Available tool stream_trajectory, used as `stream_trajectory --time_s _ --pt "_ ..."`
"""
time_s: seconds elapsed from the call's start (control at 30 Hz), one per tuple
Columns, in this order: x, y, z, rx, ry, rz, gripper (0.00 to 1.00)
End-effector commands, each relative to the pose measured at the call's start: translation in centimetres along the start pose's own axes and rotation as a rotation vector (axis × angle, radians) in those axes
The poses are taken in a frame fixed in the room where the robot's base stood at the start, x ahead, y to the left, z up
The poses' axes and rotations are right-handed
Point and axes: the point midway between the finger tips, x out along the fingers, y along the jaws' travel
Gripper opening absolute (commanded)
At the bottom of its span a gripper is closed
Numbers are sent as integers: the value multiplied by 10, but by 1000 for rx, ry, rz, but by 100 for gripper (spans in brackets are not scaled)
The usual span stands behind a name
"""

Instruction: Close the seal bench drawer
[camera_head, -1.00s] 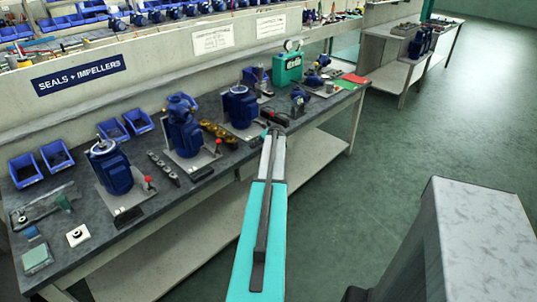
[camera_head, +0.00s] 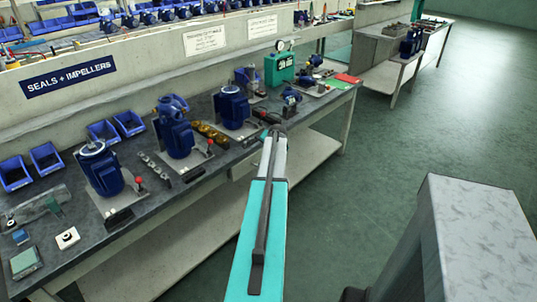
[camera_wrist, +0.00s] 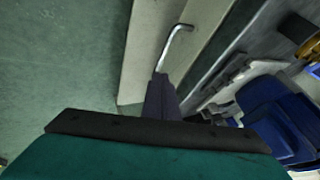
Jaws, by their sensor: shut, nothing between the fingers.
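The seal bench (camera_head: 165,203) is a long dark-topped bench along the left of the head view. In the wrist view, a pale drawer front (camera_wrist: 148,45) with a bent metal handle (camera_wrist: 172,45) lies just beyond my gripper (camera_wrist: 160,82). My gripper is shut and empty, its tip close to the lower end of the handle; I cannot tell whether they touch. In the head view my gripper (camera_head: 276,133) is at the bench's front edge, and my arm hides most of the drawer. How far the drawer stands out cannot be told.
Blue pumps (camera_head: 173,130) on plates, blue bins (camera_head: 46,157) and a green tester (camera_head: 279,69) stand on the bench top. A lower shelf (camera_head: 150,255) runs beneath. The green floor (camera_head: 370,180) to the right is clear.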

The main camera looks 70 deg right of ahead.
Motion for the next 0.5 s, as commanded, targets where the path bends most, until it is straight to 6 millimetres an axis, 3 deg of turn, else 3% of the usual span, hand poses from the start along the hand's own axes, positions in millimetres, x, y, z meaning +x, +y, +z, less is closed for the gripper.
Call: stream_trajectory --time_s 0.5 --pt "-63 -2 3 -3 0 -2 0"
